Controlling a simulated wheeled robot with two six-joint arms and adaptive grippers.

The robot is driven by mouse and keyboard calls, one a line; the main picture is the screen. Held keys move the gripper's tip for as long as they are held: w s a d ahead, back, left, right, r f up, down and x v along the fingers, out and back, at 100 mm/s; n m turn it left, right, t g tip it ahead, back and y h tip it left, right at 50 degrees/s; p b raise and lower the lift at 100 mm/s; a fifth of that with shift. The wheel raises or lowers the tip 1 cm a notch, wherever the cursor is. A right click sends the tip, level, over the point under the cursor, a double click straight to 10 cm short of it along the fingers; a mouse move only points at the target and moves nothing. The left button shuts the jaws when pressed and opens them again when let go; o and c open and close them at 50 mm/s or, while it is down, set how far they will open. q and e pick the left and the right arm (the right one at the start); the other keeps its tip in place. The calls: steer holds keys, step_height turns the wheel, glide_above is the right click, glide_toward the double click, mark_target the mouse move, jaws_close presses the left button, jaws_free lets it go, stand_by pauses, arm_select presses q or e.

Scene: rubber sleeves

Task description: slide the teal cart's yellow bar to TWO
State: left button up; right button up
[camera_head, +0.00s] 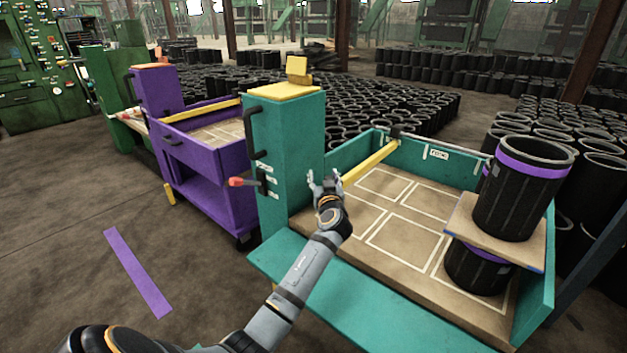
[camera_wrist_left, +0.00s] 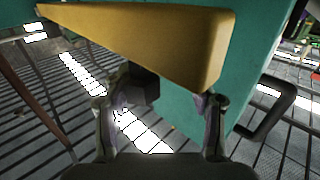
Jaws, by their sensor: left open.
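The teal cart (camera_head: 385,300) stands at the centre right, with a wooden deck marked in white outlines. Its yellow bar (camera_head: 370,163) lies across the deck's left part, running from the teal post to a black mount on the back wall. A small white label (camera_head: 439,154) is on the back wall; its lettering is too small to read surely. My left gripper (camera_head: 325,178) is open at the bar's near end, beside the post. In the left wrist view, the bar (camera_wrist_left: 140,32) crosses above my open fingers (camera_wrist_left: 160,105), with nothing clearly held. My right gripper is out of view.
Black rubber sleeves (camera_head: 525,190) with purple bands stand stacked at the cart's right, one on a wooden board (camera_head: 470,220). A purple cart (camera_head: 205,160) stands left. The deck's middle is clear.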

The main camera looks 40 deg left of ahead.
arm_select(q)
steer(key=s+a+p, duration=0.2)
steer(key=s+a, duration=0.2)
steer(key=s, duration=0.7)
steer(key=shift+p, duration=0.3)
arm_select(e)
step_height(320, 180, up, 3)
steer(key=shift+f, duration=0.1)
arm_select(q)
steer(key=w+d+p, duration=0.4)
steer(key=d, duration=0.4)
steer(key=b+x, duration=0.1)
steer(key=x, duration=0.9)
steer(key=shift+s+a+f, duration=0.1)
steer(key=shift+s+a, duration=0.05)
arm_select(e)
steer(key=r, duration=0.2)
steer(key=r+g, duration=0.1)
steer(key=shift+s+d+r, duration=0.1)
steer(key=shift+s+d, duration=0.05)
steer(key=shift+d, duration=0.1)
